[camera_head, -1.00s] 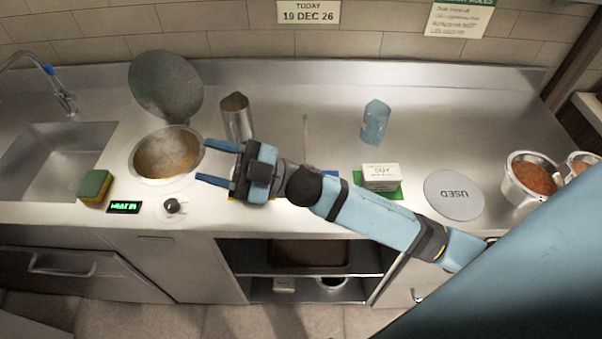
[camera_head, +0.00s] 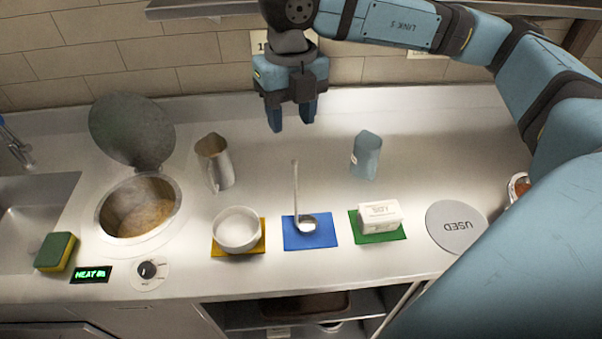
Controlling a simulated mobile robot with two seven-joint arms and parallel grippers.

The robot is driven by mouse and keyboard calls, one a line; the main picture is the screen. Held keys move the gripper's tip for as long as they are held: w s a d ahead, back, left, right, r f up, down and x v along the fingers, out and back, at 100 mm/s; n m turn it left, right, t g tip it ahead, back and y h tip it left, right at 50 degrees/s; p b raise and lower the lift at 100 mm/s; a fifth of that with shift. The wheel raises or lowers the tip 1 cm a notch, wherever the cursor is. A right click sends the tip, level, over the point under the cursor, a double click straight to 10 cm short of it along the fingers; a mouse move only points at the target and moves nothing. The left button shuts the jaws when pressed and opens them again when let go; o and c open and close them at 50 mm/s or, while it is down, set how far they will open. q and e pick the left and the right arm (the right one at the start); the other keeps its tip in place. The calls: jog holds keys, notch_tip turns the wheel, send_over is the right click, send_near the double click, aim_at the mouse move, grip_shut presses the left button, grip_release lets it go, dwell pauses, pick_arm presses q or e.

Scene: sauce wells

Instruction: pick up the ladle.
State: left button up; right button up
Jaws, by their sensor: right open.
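The ladle (camera_head: 297,196) stands on a blue mat (camera_head: 322,238) on the steel counter. Its bowl rests on the mat and its thin handle points up and away toward the back. My right gripper (camera_head: 291,124) is open and empty. It points down above the back of the counter, behind and above the handle's tip, apart from it. My left gripper is not in view.
A white bowl (camera_head: 238,228) on a yellow mat is left of the ladle. A white box (camera_head: 379,214) on a green mat is right. A metal pitcher (camera_head: 214,163), a blue pitcher (camera_head: 367,157) and a steaming open well (camera_head: 139,207) stand around.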

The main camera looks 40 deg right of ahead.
aim_at(295, 160)
jog(key=shift+h, duration=0.3)
jog(key=f, duration=0.5)
jog(key=d+f+p, duration=0.1)
jog(key=f, duration=0.1)
jog(key=shift+w+f, duration=0.1)
jog(key=shift+f, duration=0.25)
jog(key=f, duration=0.1)
jog(key=f+p, duration=0.1)
jog(key=f, duration=0.2)
jog(key=shift+w+d+f+p, duration=0.1)
jog(key=shift+w+f+p, duration=0.2)
jog(key=shift+f+p, duration=0.05)
jog(key=shift+f, duration=0.45)
grip_shut()
